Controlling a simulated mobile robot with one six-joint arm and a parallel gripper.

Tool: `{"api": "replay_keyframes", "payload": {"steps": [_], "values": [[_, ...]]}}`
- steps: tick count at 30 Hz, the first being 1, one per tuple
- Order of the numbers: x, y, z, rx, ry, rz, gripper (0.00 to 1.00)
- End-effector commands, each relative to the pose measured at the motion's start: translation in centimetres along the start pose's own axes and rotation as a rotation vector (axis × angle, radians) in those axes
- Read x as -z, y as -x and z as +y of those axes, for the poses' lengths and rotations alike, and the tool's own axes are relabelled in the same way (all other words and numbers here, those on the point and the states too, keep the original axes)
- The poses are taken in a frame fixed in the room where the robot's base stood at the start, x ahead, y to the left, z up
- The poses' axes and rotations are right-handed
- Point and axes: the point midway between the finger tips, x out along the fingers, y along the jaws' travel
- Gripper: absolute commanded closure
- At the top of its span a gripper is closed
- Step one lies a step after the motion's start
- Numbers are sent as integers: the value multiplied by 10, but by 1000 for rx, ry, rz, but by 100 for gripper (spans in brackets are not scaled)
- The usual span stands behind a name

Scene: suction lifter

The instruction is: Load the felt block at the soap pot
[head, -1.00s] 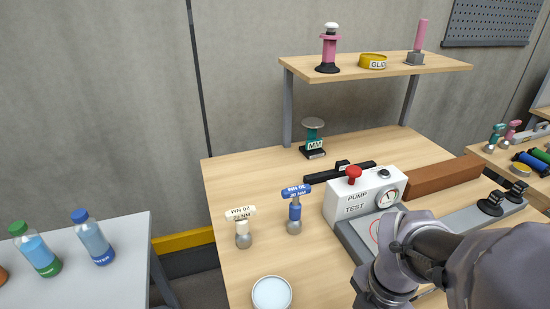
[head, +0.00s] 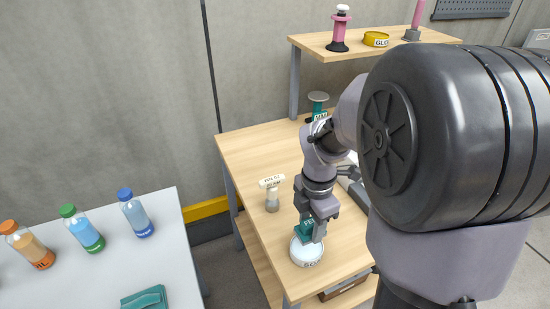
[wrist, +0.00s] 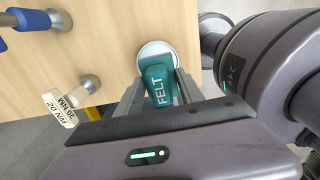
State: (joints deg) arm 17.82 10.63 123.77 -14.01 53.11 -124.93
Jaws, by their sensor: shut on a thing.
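The felt block (wrist: 158,82) is teal with white FELT lettering; in the head view its teal side (head: 306,228) shows below my gripper (head: 312,232). In the wrist view my gripper (wrist: 158,92) is shut on it, a finger on each side. The soap pot (head: 307,254) is a round white pot with a pale top, on the front part of the bench. Its rim also shows in the wrist view (wrist: 153,47), beyond the block. The block is over the pot; I cannot tell whether it touches the soap.
A cream-headed 20 NM tool (head: 272,193) stands just behind and left of the pot. A blue-handled tool (wrist: 35,18) shows in the wrist view. A side table with several bottles (head: 88,235) and a teal cloth (head: 145,299) is at left. My arm hides much of the bench.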

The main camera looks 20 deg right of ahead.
Motion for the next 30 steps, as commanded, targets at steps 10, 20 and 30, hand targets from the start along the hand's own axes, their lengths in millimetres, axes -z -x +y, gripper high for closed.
{"api": "replay_keyframes", "payload": {"steps": [10,20,30], "values": [[1,-29,6,0,0,0,88],[1,-63,6,0,0,0,88],[1,-60,6,0,0,0,88]]}}
